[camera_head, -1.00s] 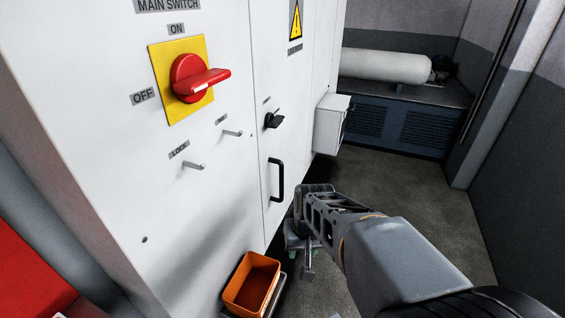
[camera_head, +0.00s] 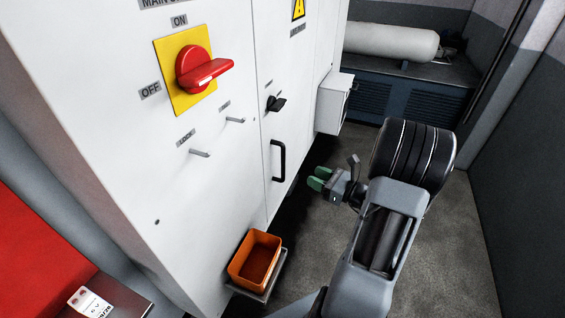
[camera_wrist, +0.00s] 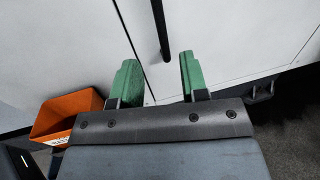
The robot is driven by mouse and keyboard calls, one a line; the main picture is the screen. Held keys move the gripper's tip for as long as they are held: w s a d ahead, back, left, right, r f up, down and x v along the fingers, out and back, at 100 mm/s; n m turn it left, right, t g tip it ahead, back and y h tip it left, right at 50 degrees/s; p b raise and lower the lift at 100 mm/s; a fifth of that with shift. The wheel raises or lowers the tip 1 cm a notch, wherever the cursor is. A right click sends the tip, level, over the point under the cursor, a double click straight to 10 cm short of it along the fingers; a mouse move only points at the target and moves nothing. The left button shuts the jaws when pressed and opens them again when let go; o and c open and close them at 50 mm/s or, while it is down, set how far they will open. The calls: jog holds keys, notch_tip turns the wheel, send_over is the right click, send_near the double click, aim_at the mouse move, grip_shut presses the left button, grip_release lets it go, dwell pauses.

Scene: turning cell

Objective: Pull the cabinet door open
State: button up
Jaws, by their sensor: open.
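The white cabinet door (camera_head: 294,120) looks closed, flush with the cabinet front. Its black vertical bar handle (camera_head: 278,160) is at the door's left side, below a black latch knob (camera_head: 276,103). My gripper (camera_head: 319,178) has green fingertips and is to the right of the handle and a little lower, apart from it. In the wrist view my gripper (camera_wrist: 157,78) is open and empty. The handle (camera_wrist: 161,30) shows there beyond the fingertips, between them but nearer the right one; its upper part is cut off by the picture edge.
An orange bin (camera_head: 256,260) stands low against the cabinet, left of my gripper. A red main switch (camera_head: 200,68) and two small hooks stick out of the left panel. A white box (camera_head: 334,103) juts out beyond the door. Grey floor lies open at right.

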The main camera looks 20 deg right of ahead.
jog(key=p, duration=0.2)
send_over(283, 178)
jog(key=shift+w+d, duration=0.15)
jog(key=shift+w, duration=0.2)
grip_shut()
dwell(0.3)
